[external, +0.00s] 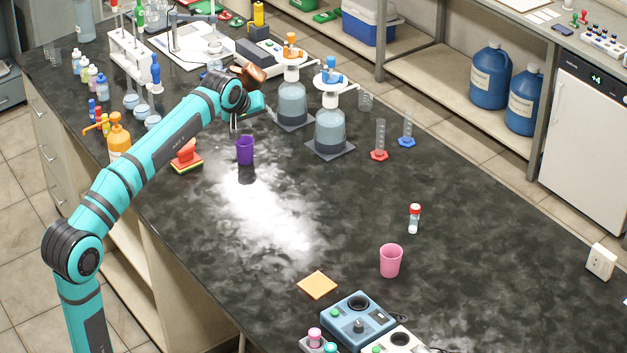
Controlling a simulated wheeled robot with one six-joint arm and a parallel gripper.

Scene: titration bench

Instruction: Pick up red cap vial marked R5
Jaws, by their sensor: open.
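A small white vial with a red cap (414,218) stands upright on the dark bench, right of centre. Its marking is too small to read. My gripper (238,126) is open, far to the left of this vial and farther back on the bench. Its fingers point down just above a purple cup (245,151). I cannot tell whether the fingertips touch the cup's rim.
A pink cup (391,260) stands close in front of the vial. Two measuring cylinders on red (379,155) and blue (407,142) bases stand behind it. Large bottles with dispensers (331,130) stand right of my gripper. An orange pad (317,285) lies in front, and the bench right of the vial is clear.

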